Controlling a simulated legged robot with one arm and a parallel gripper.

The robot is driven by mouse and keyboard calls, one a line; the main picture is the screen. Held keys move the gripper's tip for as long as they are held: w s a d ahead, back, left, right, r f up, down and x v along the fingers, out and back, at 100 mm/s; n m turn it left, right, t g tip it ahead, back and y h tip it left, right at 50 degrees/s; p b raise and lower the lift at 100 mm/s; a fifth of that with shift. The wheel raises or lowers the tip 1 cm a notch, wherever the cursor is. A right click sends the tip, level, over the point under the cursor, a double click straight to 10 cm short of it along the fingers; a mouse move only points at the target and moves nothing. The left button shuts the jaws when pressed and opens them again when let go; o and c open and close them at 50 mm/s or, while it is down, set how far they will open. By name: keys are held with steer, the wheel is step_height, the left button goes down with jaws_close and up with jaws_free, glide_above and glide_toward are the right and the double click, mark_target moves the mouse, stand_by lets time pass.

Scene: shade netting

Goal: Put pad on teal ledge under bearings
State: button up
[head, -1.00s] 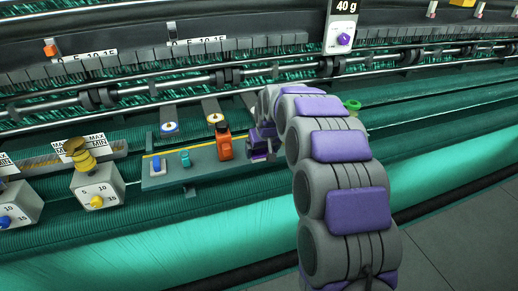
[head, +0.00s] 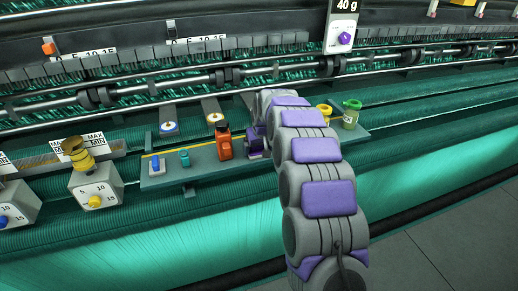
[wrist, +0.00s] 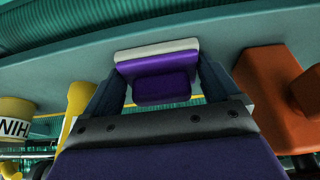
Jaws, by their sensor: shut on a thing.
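My gripper (wrist: 158,90) is shut on a purple pad with a pale edge (wrist: 158,72), gripped between its two fingers in the wrist view. In the head view my gripper (head: 257,142) is low at the grey-green board (head: 185,178), just right of an orange block; my arm hides part of it. I cannot tell whether the pad touches the board. A ribbed teal ledge (head: 75,225) runs behind and below the board. Black bearings (head: 228,76) sit on the metal rod above.
The orange block (head: 224,142) stands close beside my gripper. A small teal piece (head: 184,158) and a blue piece (head: 154,164) are farther left. A yellow ring (head: 325,110) and green-topped jar (head: 351,115) stand right. A dial box (head: 97,187) is at left.

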steer(key=o, duration=0.7)
steer(key=shift+c, duration=0.2)
steer(key=shift+r, duration=0.1)
steer(key=p+v, duration=0.1)
steer(key=v, duration=1.1)
steer(key=s+d+f+m+g, duration=0.1)
steer(key=s+d+g, duration=0.2)
steer(key=s, duration=2.3)
steer(key=s+d+f+m+g+h, duration=0.1)
steer(key=s+d+f+g, duration=0.1)
steer(key=s, duration=2.4)
steer(key=shift+s+d+f+m+g, duration=0.2)
steer(key=shift+s+d+m+g, duration=0.1)
steer(key=shift+d+g, duration=0.3)
steer(key=shift+w, duration=0.1)
